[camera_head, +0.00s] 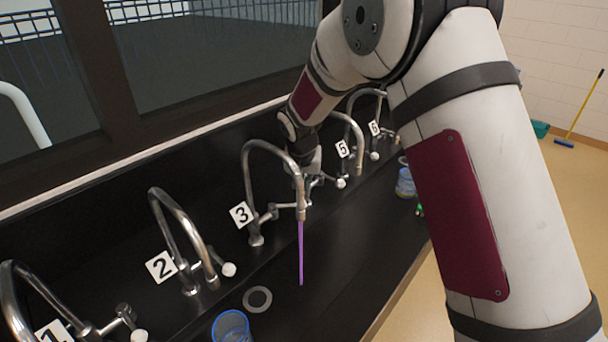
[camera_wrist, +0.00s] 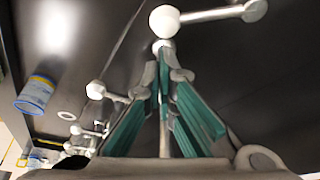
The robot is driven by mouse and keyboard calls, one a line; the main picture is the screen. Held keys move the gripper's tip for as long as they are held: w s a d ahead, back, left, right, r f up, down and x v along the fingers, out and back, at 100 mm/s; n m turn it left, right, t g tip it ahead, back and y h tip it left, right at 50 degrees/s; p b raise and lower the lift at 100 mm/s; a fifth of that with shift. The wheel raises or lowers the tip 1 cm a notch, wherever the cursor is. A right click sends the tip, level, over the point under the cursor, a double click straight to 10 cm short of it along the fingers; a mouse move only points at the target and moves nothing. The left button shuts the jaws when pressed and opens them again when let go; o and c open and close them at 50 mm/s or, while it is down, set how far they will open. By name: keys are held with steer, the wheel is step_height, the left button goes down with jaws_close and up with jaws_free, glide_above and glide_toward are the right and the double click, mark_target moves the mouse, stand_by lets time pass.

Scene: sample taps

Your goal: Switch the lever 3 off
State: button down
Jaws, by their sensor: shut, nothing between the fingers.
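Tap 3 (camera_head: 247,190), a curved metal spout beside the white "3" label (camera_head: 241,215), stands in the middle of the head view. A thin purple stream (camera_head: 301,255) runs down from its spout. Its lever end is hard to make out behind the spout and against my gripper (camera_head: 310,182). In the wrist view my gripper (camera_wrist: 163,62) has its fingers together, with nothing between them. A white-knobbed lever (camera_wrist: 165,21) lies just past the fingertips, its metal arm running right. I cannot tell whether they touch.
Tap 2 (camera_head: 182,215) and tap 1 (camera_head: 40,286) stand nearer, left of tap 3. Taps by labels 5 (camera_head: 342,148) and 6 (camera_head: 374,128) stand beyond. A blue cup (camera_head: 231,326) is in the black sink near a round drain (camera_head: 257,299). My arm covers much of the right.

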steer(key=shift+x, duration=1.05)
steer(key=shift+m+h, duration=0.3)
steer(key=shift+m, duration=0.5)
steer(key=s, duration=0.1)
steer(key=s+p, duration=0.2)
steer(key=s, duration=0.1)
steer(key=shift+d, duration=0.3)
